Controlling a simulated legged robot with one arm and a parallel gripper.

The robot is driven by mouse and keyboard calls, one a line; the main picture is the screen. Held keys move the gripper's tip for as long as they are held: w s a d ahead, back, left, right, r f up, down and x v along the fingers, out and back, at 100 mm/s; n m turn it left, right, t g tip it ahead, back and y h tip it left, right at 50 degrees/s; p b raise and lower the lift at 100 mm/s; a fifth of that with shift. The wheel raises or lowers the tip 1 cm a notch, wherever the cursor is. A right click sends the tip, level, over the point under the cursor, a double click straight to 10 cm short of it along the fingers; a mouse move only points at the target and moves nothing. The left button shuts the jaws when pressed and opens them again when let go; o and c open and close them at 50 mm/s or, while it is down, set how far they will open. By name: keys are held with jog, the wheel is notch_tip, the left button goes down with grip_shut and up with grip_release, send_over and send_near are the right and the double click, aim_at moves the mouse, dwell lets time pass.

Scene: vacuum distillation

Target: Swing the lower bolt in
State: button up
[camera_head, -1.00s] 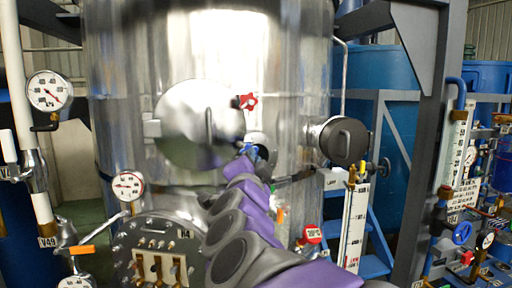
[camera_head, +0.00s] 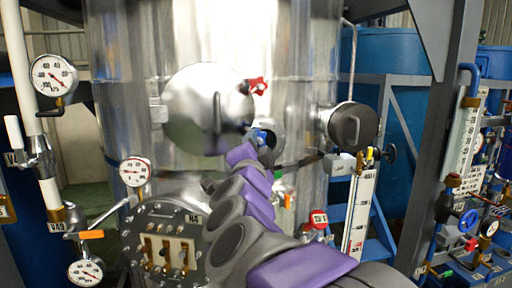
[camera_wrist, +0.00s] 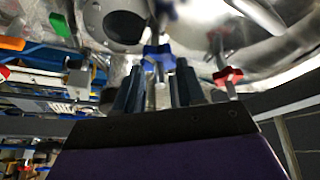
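The lower bolt carries a blue wing-shaped knob. It shows in the wrist view (camera_wrist: 158,54) between and just beyond my fingertips, and in the head view (camera_head: 262,135) as a small blue patch past the end of my arm. My gripper (camera_wrist: 158,86) has its two dark fingers apart, one on each side of the bolt's shank; I cannot tell whether they touch it. The upper bolt has a red knob (camera_head: 257,86); it also shows in the wrist view (camera_wrist: 228,76), right of my fingers. The round steel cover (camera_head: 190,110) with a bar handle is left of the bolts.
The steel vessel (camera_head: 290,50) fills the middle. A dark round cap (camera_head: 352,127) sticks out right of my gripper. A gauge (camera_head: 135,171) and a flanged panel (camera_head: 150,225) are at lower left. A scale board (camera_head: 361,210) stands at right.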

jog(key=shift+s+d, duration=0.1)
jog(key=shift+d, duration=0.05)
jog(key=b+v, duration=0.2)
jog(key=v, duration=1.5)
jog(key=shift+s, duration=0.1)
